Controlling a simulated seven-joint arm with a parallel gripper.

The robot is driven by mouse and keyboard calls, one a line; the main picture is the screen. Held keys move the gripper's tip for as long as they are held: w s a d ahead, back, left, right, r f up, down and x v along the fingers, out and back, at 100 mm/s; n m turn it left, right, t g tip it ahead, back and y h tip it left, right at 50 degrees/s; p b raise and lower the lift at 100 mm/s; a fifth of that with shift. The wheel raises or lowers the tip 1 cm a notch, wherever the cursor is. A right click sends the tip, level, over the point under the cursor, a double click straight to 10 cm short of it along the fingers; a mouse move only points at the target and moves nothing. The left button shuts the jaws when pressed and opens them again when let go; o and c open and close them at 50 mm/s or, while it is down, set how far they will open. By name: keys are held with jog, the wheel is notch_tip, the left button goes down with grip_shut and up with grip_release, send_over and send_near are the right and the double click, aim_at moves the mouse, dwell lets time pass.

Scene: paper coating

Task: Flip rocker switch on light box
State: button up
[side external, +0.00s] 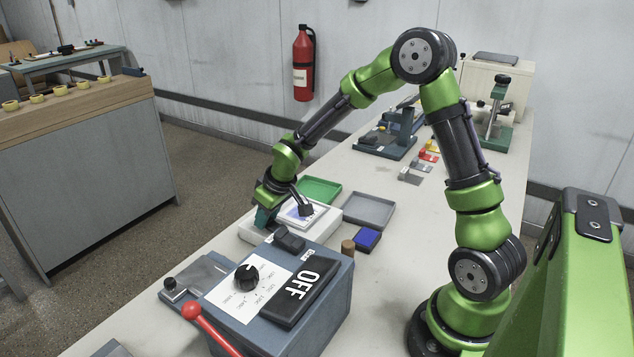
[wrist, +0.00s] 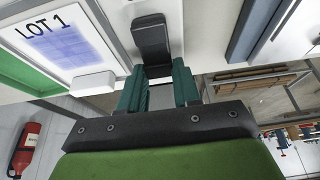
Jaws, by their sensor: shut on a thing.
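The light box (side external: 335,215) is a low white box on the bench, with a lit panel and a bluish sheet marked LOT 1 (wrist: 62,47). The rocker switch (wrist: 151,36) is a black block with two tilted faces; in the side view it shows (side external: 289,240) at the box's near edge. The switch's lower end shows between the fingertips. In the side view my gripper (side external: 266,217) points down at the box's left end; the exact contact is hidden.
A blue-grey control box (side external: 335,312) with a dial, a black OFF panel and a red-knobbed lever (side external: 192,311) stands close in front. A green tray (side external: 320,189), a grey tray (side external: 369,208) and a blue pad (side external: 367,238) lie beyond the light box.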

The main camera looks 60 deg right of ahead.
jog(key=shift+w+g, duration=0.25)
jog(key=shift+g, duration=0.25)
jog(key=shift+c, duration=0.4)
jog(key=shift+w+f+g, duration=0.15)
jog(key=shift+g, duration=0.5)
jog(key=shift+w+f+g, duration=0.15)
jog(key=shift+g, duration=0.5)
jog(key=o, duration=1.1)
jog(key=shift+c, duration=0.2)
notch_tip(320, 180, up, 17)
jog(key=s, duration=0.1)
jog(key=shift+f, duration=0.1)
